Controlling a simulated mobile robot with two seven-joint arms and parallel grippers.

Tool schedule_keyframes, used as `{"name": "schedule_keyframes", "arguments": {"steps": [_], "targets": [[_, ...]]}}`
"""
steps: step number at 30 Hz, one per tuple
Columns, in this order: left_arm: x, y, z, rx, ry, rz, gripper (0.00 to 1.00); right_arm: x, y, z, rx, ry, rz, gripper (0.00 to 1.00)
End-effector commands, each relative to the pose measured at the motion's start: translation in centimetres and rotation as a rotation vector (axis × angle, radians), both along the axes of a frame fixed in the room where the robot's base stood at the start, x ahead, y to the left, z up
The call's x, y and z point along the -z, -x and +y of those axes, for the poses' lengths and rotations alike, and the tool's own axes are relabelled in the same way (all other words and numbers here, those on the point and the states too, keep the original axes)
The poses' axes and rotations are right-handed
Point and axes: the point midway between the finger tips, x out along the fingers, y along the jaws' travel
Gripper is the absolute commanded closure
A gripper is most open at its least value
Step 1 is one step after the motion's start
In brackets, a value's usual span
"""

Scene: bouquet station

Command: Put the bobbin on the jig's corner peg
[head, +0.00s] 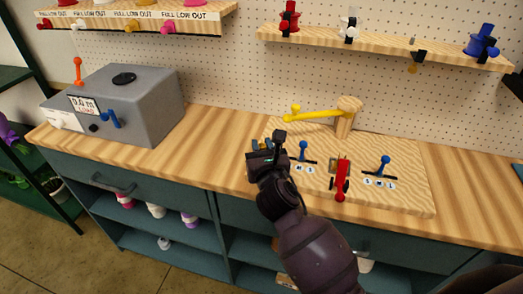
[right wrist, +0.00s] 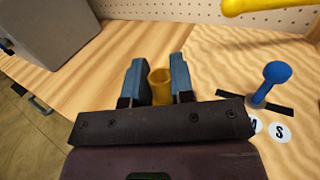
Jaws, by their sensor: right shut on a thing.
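My right gripper (head: 262,145) is over the left end of the wooden jig board (head: 415,185) in the head view. In the right wrist view its two blue-grey fingers (right wrist: 157,84) are shut on a yellow, hollow-topped cylinder, which looks like the bobbin (right wrist: 160,88). The fingers hold it from both sides, and it stands roughly upright. Its lower end is hidden by the gripper. The corner peg is not plain to see, so I cannot tell whether the bobbin is around it or apart from it. My left gripper is not in view.
The jig carries blue-knobbed levers (head: 385,160), a red clamp (head: 341,180) and a yellow arm (head: 312,115) on a wooden post (head: 346,118). A grey machine (head: 150,100) stands at the left. The right shelf (head: 380,46) holds coloured spools. Counter between machine and jig is clear.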

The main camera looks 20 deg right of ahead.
Motion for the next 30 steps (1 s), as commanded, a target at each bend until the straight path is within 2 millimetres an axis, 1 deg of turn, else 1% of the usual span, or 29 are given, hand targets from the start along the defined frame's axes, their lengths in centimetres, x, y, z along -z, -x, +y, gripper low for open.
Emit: {"name": "schedule_keyframes", "arguments": {"steps": [1,2,10,14,15,19,20,27,30], "targets": [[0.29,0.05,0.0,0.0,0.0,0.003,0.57,0.54,0.01,-0.03,0.001,0.0,0.002,1.0],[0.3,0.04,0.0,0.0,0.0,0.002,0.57,0.6,0.02,-0.04,0.001,0.0,0.001,1.0],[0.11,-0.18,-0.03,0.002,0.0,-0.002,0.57,0.46,0.0,-0.03,0.0,0.001,-0.002,1.0],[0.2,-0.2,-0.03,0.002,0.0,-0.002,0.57,0.79,0.0,-0.02,0.0,0.0,-0.001,1.0],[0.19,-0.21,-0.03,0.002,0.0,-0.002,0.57,0.79,0.0,-0.02,0.0,0.0,-0.001,0.74],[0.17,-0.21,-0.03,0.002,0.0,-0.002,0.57,0.75,0.0,-0.02,0.0,0.0,-0.001,0.54],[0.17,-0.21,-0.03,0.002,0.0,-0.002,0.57,0.76,0.0,-0.02,0.0,0.0,-0.001,0.52],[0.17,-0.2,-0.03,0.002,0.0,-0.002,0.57,0.72,0.0,-0.03,0.0,0.0,-0.002,0.52],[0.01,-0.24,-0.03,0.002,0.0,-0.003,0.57,0.3,0.0,-0.03,0.0,0.0,-0.003,0.52]]}}
